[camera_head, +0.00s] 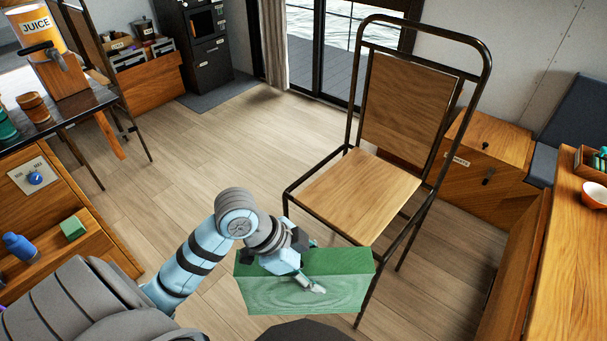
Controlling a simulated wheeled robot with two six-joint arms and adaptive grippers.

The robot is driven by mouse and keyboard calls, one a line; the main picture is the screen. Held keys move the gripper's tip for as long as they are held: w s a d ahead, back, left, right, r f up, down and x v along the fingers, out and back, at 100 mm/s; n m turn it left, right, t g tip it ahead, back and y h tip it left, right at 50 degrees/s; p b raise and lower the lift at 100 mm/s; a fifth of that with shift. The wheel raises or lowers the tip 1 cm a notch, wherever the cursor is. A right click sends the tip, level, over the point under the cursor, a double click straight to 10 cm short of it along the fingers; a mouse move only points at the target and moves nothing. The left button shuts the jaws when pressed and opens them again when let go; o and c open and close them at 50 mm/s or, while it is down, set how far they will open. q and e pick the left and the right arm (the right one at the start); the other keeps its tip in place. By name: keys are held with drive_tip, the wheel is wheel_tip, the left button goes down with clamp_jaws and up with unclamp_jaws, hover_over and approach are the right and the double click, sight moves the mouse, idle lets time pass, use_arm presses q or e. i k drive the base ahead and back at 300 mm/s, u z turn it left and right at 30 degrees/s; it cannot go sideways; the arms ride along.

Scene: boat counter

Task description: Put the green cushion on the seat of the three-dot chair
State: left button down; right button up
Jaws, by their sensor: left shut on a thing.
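The green cushion (345,267) is a flat block with a pale patterned front face. My left gripper (303,278) is shut on it and holds it at the lower middle of the view, in front of the chair. The chair (410,105) has a dark metal frame, a wooden back and a bare wooden seat (358,196). The cushion's right end overlaps a front leg of the chair in the picture. I see no dots on the chair from here. My right gripper is not in view.
A counter with a juice dispenser (40,32) and cups (34,107) stands at the left, above a wooden unit with a blue knob (36,178). A wooden chest (485,150) is behind the chair. A wooden table (575,260) fills the right edge. The floor (215,140) left of the chair is clear.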

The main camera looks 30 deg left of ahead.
sight(353, 185)
drive_tip(key=u, duration=0.1)
drive_tip(key=i, duration=1)
